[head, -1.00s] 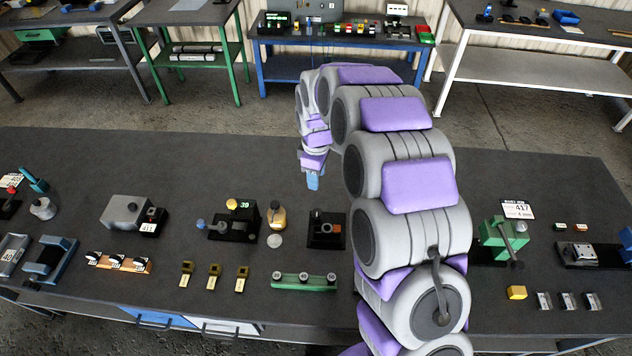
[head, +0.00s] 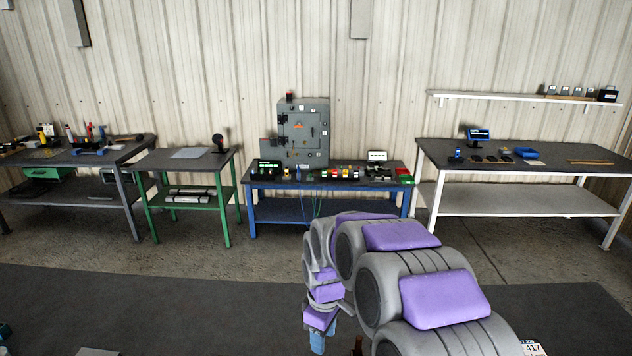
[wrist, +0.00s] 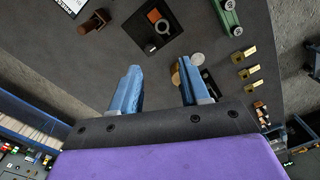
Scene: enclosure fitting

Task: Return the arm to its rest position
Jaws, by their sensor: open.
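My gripper (wrist: 156,88) shows in the wrist view with its two blue fingers apart and nothing between them. It hangs above the dark near bench (wrist: 100,58). In the head view my gripper (head: 317,343) points down over that bench, low in the picture, with its fingertips near the bottom edge. My arm reaches forward, bent over, from the lower right of the head view.
A black block with an orange mark (wrist: 157,20), a green rail (wrist: 231,18) and brass pieces (wrist: 249,71) sit on the near bench. Across the floor stand a blue bench (head: 262,206) with a grey cabinet (head: 303,133), a green bench (head: 226,216) and a white bench (head: 520,201).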

